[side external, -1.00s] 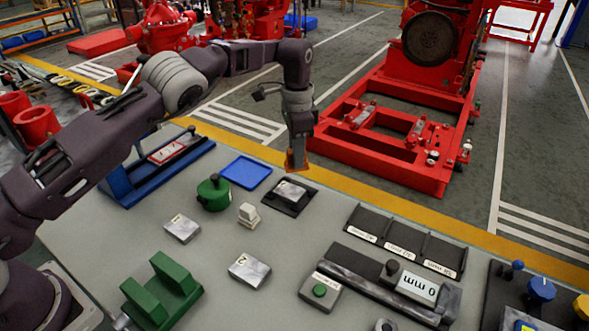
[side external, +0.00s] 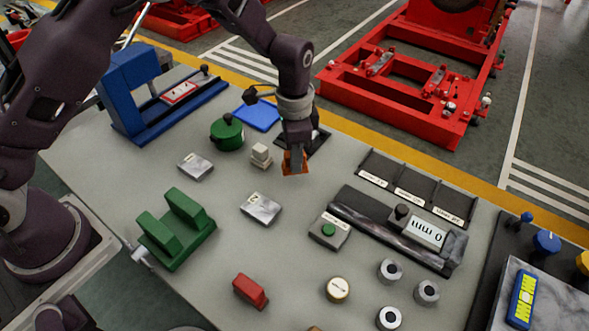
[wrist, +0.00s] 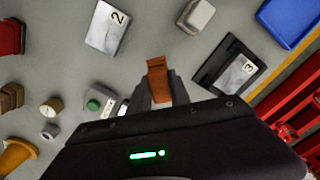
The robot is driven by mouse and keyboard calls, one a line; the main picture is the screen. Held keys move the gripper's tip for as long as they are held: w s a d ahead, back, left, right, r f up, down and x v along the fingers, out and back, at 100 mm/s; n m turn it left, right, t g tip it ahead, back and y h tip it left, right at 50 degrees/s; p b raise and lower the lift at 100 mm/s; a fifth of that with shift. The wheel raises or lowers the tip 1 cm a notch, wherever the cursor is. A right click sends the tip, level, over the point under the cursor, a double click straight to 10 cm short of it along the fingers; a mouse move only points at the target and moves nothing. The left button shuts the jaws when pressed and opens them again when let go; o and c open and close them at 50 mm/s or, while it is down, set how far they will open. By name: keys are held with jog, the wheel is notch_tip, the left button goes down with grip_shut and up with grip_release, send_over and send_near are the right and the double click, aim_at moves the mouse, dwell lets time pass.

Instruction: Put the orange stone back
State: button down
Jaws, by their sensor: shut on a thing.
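My gripper (side external: 295,160) is shut on the orange stone (side external: 291,168), a small orange-brown block that sticks out below the fingertips. In the wrist view the stone (wrist: 157,80) shows between the fingers. It is held above the grey table, near the grey block marked 3 (wrist: 237,74) on its black pad. In the side view the arm partly hides that pad (side external: 318,142). I cannot tell how high the stone is above the table.
A small pale block (side external: 261,154) and a green round pot (side external: 227,133) stand left of my gripper. The block marked 2 (side external: 261,208) lies in front. A black tray with labelled compartments (side external: 412,187) is at right. A blue tray (side external: 257,117) lies behind.

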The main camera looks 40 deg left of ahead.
jog(key=shift+f, duration=1.95)
jog(key=c, duration=1.2)
grip_release()
jog(key=shift+f, duration=0.1)
notch_tip(320, 180, up, 12)
jog(key=shift+a+r, duration=0.1)
jog(key=shift+r, duration=0.15)
